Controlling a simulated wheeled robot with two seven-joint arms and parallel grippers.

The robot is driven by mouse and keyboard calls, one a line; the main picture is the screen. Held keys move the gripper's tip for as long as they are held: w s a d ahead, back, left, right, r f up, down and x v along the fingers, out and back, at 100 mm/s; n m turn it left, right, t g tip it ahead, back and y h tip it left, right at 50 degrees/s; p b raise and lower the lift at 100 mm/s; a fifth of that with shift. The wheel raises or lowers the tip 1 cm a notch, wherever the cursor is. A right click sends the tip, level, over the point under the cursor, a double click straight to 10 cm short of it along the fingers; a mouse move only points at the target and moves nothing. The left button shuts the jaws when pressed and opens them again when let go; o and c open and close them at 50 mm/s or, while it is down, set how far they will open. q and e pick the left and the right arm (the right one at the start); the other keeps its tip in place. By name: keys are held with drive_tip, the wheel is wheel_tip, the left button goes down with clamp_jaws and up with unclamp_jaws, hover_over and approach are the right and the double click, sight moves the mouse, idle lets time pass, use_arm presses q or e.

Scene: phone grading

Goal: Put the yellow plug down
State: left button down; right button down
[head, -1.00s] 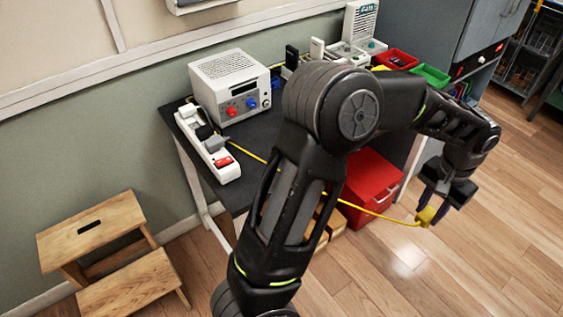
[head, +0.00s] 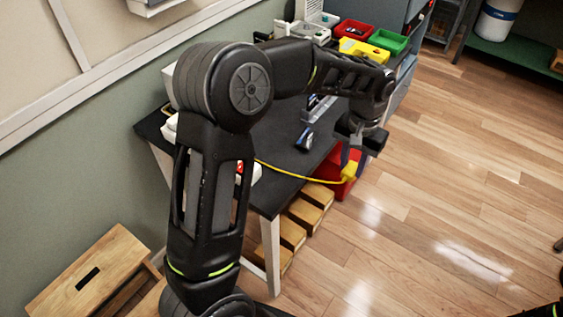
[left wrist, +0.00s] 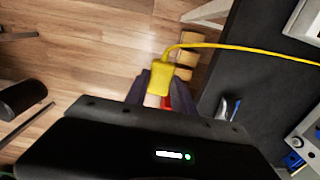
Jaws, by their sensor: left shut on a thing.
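The yellow plug (head: 349,172) is held in my left gripper (head: 350,162), off the floor just past the dark table's (head: 284,189) edge, with the red cabinet behind it. Its yellow cord (head: 296,176) runs left over the table and passes behind my left arm. In the left wrist view the plug (left wrist: 173,78) sits between the fingers of the left gripper (left wrist: 163,88), and the cord (left wrist: 240,47) runs right over the tabletop. The cord's far end is hidden in the head view. My right gripper is not in view.
A small dark device (head: 304,139) lies on the table. A red (head: 352,30), a green (head: 388,41) and a yellow bin (head: 364,50) stand at the back. A wooden step stool (head: 95,262) stands left. The right floor is mostly clear.

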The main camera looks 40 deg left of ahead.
use_arm(q)
drive_tip(key=shift+a+r+n, duration=0.25)
drive_tip(key=shift+a+n, duration=0.2)
drive_tip(key=shift+n, duration=0.05)
drive_tip(key=s+a+r+n, duration=0.1)
drive_tip(key=a+r+n, duration=0.2)
drive_tip(key=a+n, duration=0.2)
drive_tip(key=s+a+r+n, duration=0.2)
drive_tip(key=a+n, duration=0.4)
drive_tip(key=n, duration=0.6)
drive_tip(key=s+a+r+n+p, duration=0.1)
drive_tip(key=a+r+n, duration=0.4)
drive_tip(key=n, duration=0.4)
drive_tip(key=shift+s+a, duration=0.15)
drive_tip(key=shift+a, duration=0.1)
wheel_tip(320, 180, down, 6)
drive_tip(key=shift+f, duration=0.15)
wheel_tip(320, 180, down, 4)
drive_tip(key=shift+r, duration=0.15)
